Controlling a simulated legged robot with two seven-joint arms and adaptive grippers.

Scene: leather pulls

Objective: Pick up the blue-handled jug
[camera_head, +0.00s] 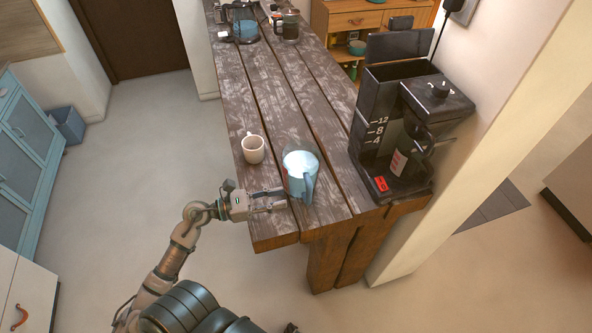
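The blue-handled jug (299,168) stands upright near the front end of the wooden table. It looks clear with pale blue contents or lining, and its blue handle (309,187) faces the front. My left gripper (279,198) comes in from the left, just above the table top. Its two fingers are apart and point right, with the tips close to the jug's lower left side. I cannot tell whether they touch it. My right gripper is not in view.
A white mug (253,149) stands left of and behind the jug. A black coffee maker (408,130) stands at the table's right edge. Pots (245,27) stand at the far end. The wooden table (262,100) is clear between the mug and those pots.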

